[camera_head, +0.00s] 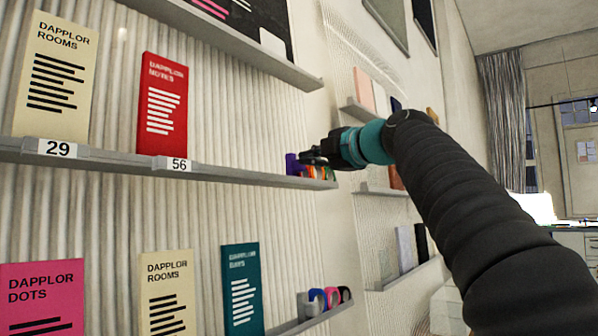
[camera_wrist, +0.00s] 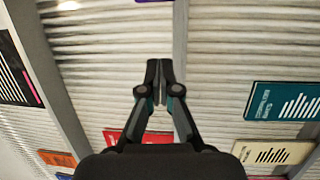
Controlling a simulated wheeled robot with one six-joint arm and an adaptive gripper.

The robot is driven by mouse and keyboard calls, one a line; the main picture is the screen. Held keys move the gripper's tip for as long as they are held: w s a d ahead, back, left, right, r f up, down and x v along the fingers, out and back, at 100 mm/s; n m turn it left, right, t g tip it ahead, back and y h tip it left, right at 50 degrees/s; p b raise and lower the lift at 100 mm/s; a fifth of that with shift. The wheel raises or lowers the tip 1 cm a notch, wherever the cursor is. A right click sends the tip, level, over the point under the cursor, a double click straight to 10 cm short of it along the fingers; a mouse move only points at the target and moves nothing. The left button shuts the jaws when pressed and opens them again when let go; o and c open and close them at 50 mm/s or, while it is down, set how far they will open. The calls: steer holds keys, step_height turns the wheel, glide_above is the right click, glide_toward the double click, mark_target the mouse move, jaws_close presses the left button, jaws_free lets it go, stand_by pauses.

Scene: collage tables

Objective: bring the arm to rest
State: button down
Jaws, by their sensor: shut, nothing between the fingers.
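My gripper (camera_head: 308,157) is at the end of my raised arm in the head view, dark with a teal band behind it. It appears in front of the right end of the middle wall shelf (camera_head: 230,175), close to small coloured items (camera_head: 318,172) there. I cannot tell whether it touches them. In the wrist view my gripper (camera_wrist: 159,68) has its two fingers together with nothing between them. Ribbed wall panel and a grey shelf edge (camera_wrist: 180,40) lie beyond the fingers.
A red booklet (camera_head: 163,105) and a cream booklet (camera_head: 55,75) stand on the middle shelf. A teal booklet (camera_head: 242,290) and several ring-shaped items (camera_head: 332,297) are below. More shelves with booklets line the wall behind my arm. Open room lies at the right.

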steer(key=shift+v, duration=1.3)
steer(key=w+d+f+m+g+h, duration=0.1)
steer(key=w+d+f+m+h, duration=0.15)
steer(key=f+m, duration=0.4)
steer(key=w+d+f+m+g+h, duration=0.1)
steer(key=w+f+m, duration=0.2)
steer(key=f+m, duration=0.35)
steer(key=s+d+f+m+g+h, duration=0.25)
steer(key=f+m, duration=0.35)
steer(key=f, duration=0.7)
steer(key=s+d+f+m+g+h+p, duration=0.1)
steer(key=s+d+f+m+g+h, duration=0.1)
steer(key=s+f, duration=1.2)
steer(key=s+d+f+m+g+h+p, duration=0.1)
steer(key=s+d+f+m+g+h, duration=0.1)
steer(key=s+f, duration=1.3)
steer(key=s+d+m+h, duration=0.1)
steer(key=s+m, duration=0.1)
steer(key=s, duration=0.1)
steer(key=shift+s+d+m, duration=0.15)
steer(key=shift+d+m, duration=0.15)
steer(key=shift+d, duration=0.1)
